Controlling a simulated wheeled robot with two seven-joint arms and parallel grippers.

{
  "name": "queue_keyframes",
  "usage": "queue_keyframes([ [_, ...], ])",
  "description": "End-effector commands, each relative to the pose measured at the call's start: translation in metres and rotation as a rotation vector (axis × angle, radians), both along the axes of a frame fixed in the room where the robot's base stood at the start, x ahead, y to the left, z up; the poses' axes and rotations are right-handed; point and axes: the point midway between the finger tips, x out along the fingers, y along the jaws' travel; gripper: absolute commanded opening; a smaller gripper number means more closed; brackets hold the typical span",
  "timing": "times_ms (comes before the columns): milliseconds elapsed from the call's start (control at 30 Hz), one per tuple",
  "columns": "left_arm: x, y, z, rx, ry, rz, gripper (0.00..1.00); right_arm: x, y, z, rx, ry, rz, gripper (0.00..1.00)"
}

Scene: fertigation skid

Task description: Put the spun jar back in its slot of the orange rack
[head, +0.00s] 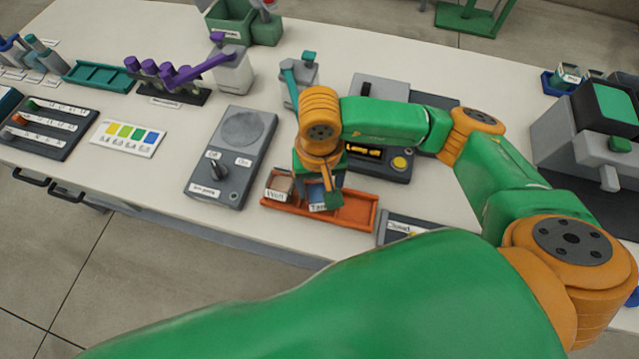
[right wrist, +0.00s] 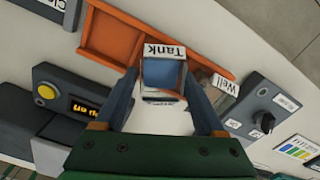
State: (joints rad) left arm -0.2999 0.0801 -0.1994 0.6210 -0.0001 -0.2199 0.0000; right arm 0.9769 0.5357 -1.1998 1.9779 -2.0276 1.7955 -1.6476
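The orange rack (head: 350,215) lies near the table's front edge; its bare right part shows. The jar labelled "Well" (head: 277,190) stands in its left end and also shows in the right wrist view (right wrist: 224,85). The jar labelled "Tank" (head: 318,206) is beside it, at the rack's middle. In the right wrist view the Tank jar (right wrist: 164,50), bluish inside, sits between the fingertips of my right gripper (right wrist: 162,78). The fingers appear closed against its sides. I cannot tell whether its base rests in a slot. My left gripper is not in view.
Left of the rack is a grey device (head: 230,155) with a round plate and a knob. Behind the rack is a lamp box (head: 385,160) with a yellow button. A small box labelled "Closed" (head: 408,228) is just right of the rack. A colour chart (head: 128,137) lies further left.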

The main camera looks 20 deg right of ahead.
Motion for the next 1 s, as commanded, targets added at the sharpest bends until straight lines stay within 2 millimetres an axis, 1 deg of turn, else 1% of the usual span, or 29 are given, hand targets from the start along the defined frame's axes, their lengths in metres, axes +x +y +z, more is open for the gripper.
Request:
queue_keyframes([
  [33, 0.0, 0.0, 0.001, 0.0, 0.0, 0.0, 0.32, 0.0, 0.0, 0.0, 0.0, 0.0, 0.0, 0.89],
  [67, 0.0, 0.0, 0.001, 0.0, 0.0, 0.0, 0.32, 0.0, 0.0, 0.0, 0.0, 0.0, 0.0, 0.92],
  [333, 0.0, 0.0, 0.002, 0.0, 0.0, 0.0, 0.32, 0.0, 0.0, 0.001, 0.0, 0.0, 0.0, 0.92],
  [367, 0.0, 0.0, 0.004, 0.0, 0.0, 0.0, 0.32, 0.0, 0.0, 0.003, 0.0, 0.0, 0.0, 0.92],
  [467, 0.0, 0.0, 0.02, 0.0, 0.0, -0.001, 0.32, 0.0, 0.0, 0.015, 0.0, 0.001, -0.001, 0.92],
  [500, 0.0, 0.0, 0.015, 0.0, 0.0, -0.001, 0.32, 0.001, 0.0, 0.017, 0.001, -0.003, -0.001, 0.92],
  [567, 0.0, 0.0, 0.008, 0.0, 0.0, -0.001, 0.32, 0.002, 0.001, 0.028, 0.003, -0.007, 0.001, 0.92],
  [767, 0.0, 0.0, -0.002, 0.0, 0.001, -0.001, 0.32, 0.001, 0.001, 0.083, 0.002, -0.01, 0.002, 0.92],
  [800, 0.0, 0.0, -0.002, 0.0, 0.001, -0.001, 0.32, 0.001, 0.0, 0.094, 0.001, -0.008, 0.001, 0.92],
  [900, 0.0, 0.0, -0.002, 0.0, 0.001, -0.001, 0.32, 0.001, 0.0, 0.115, -0.001, -0.005, 0.0, 0.92],
  [1000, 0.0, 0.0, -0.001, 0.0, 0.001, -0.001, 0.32, 0.0, 0.0, 0.126, 0.0, -0.003, 0.0, 0.92],
])
